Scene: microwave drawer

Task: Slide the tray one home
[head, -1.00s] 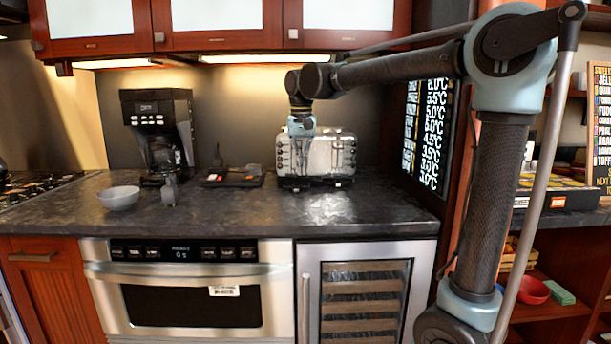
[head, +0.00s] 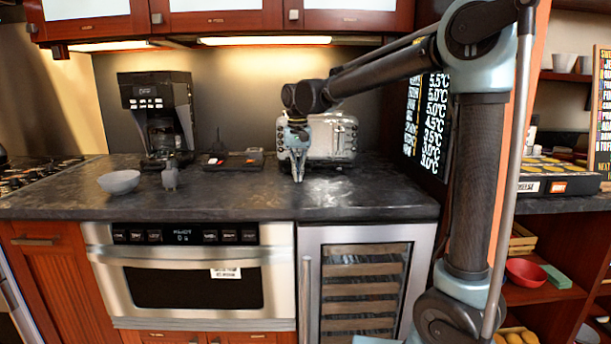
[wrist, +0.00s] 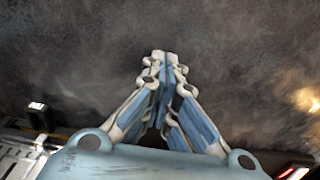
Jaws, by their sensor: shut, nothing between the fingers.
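The microwave drawer (head: 185,285) is a stainless steel unit with a dark window and a bar handle (head: 180,258), set under the counter left of centre in the head view. Its front stands below the black control panel (head: 185,234); I cannot tell whether it is flush or slightly out. No separate tray can be made out. My gripper (head: 298,178) points down above the counter, in front of the toaster, behind and to the right of the drawer. In the wrist view my gripper (wrist: 163,60) is shut and empty over the dark counter.
The dark counter (head: 240,205) holds a coffee maker (head: 158,115), a grey bowl (head: 119,182) and a toaster (head: 332,138). A glass-fronted cooler (head: 365,285) stands right of the drawer. Upper cabinets (head: 215,20) hang above. The floor before the drawer is out of view.

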